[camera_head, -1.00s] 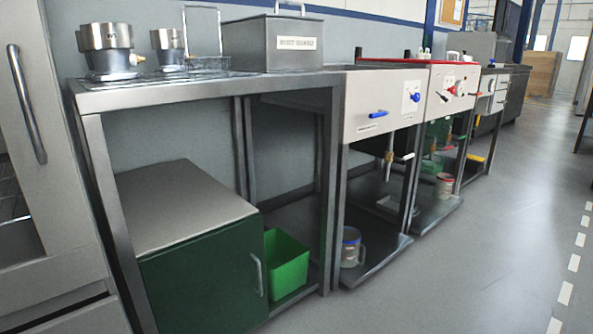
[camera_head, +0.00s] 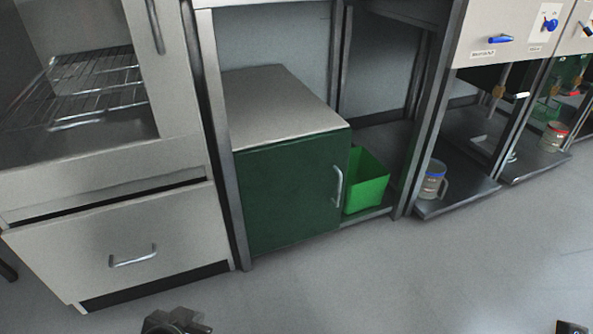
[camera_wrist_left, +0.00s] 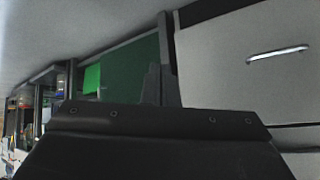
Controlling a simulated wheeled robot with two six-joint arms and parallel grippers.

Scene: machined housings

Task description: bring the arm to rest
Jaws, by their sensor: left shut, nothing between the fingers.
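My left gripper (camera_head: 176,322) shows at the bottom edge of the head view, low over the grey floor and in front of the cabinets. In the left wrist view its dark fingers (camera_wrist_left: 162,84) are together with nothing between them. Most of my left arm is outside the head view. A small dark part of my right arm (camera_head: 572,327) shows at the bottom right corner; its fingers cannot be made out.
A drawer cabinet (camera_head: 130,250) stands at the left, its drawer shut. A green-doored cabinet (camera_head: 290,195) and a green bin (camera_head: 366,182) are under the bench. A jug (camera_head: 432,180) stands on a low shelf (camera_head: 455,200). The floor (camera_head: 400,280) in front is clear.

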